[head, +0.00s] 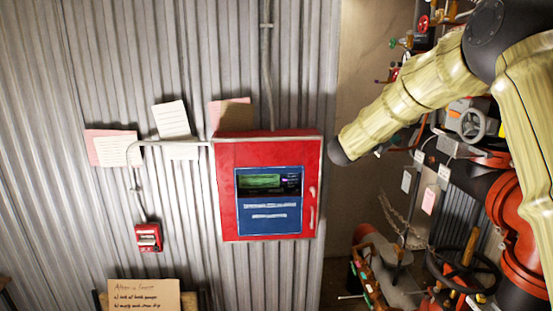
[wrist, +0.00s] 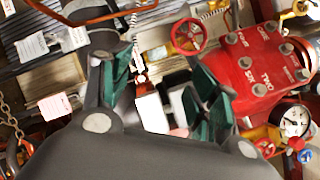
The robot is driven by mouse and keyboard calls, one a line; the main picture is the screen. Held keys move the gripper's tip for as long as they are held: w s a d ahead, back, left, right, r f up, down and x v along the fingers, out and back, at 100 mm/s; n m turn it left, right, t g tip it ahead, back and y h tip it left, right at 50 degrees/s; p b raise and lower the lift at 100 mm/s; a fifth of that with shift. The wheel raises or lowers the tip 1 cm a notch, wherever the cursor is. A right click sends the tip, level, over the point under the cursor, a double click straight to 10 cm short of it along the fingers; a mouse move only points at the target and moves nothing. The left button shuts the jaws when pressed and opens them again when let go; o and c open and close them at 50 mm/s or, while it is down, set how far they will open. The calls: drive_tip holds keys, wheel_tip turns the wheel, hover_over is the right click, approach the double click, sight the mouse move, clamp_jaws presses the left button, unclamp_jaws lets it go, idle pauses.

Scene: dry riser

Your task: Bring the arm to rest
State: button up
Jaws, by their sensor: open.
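My gripper (wrist: 156,72) shows in the wrist view, with its two dark fingers and green pads spread apart. It is open, and I see nothing clamped between the pads. Pale shapes show behind the gap; I cannot tell what they are. My arm, in a tan sleeve with dark joints, is raised across the upper right of the head view. The gripper cannot be made out in the head view.
A red valve body (wrist: 262,75), a red handwheel (wrist: 188,37) and a pressure gauge (wrist: 294,122) are beyond the gripper. A red alarm panel (head: 228,190) and a small call point (head: 148,237) are on the corrugated wall (head: 60,230). A black handwheel (head: 463,271) is at lower right.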

drive_tip(key=s+a+f+n+t+y+b, duration=0.1)
drive_tip(key=a+f+n+t+y, duration=0.15)
drive_tip(key=f+n, duration=0.85)
drive_tip(key=s+a+f+n+t+y+b, duration=0.1)
drive_tip(key=s+a+f+n+y, duration=0.2)
drive_tip(key=f, duration=1.6)
drive_tip(key=s+a+f+n+g+y+b, duration=0.1)
drive_tip(key=s+a+f+n+y, duration=0.15)
drive_tip(key=s+f+n, duration=0.65)
drive_tip(key=s+a+f+g+y+b, duration=0.1)
drive_tip(key=s+f+g+y, duration=0.2)
drive_tip(key=f, duration=1.3)
drive_tip(key=s+a+f+n+g+y+b, duration=0.15)
drive_tip(key=s+f+n, duration=0.25)
drive_tip(key=s+f, duration=0.6)
drive_tip(key=s+a+f+n+g+y, duration=0.25)
drive_tip(key=s+f, duration=0.45)
drive_tip(key=s, duration=0.6)
drive_tip(key=s+f+n+g+y+b, duration=0.1)
drive_tip(key=s+f+n+g, duration=0.1)
drive_tip(key=s, duration=1)
drive_tip(key=s+a+f+n+g+y, duration=0.1)
drive_tip(key=s+f+n+g, duration=0.2)
drive_tip(key=s, duration=0.9)
drive_tip(key=shift+s+n+b, duration=0.3)
drive_tip(key=shift+n+b, duration=0.05)
drive_tip(key=shift+n, duration=0.5)
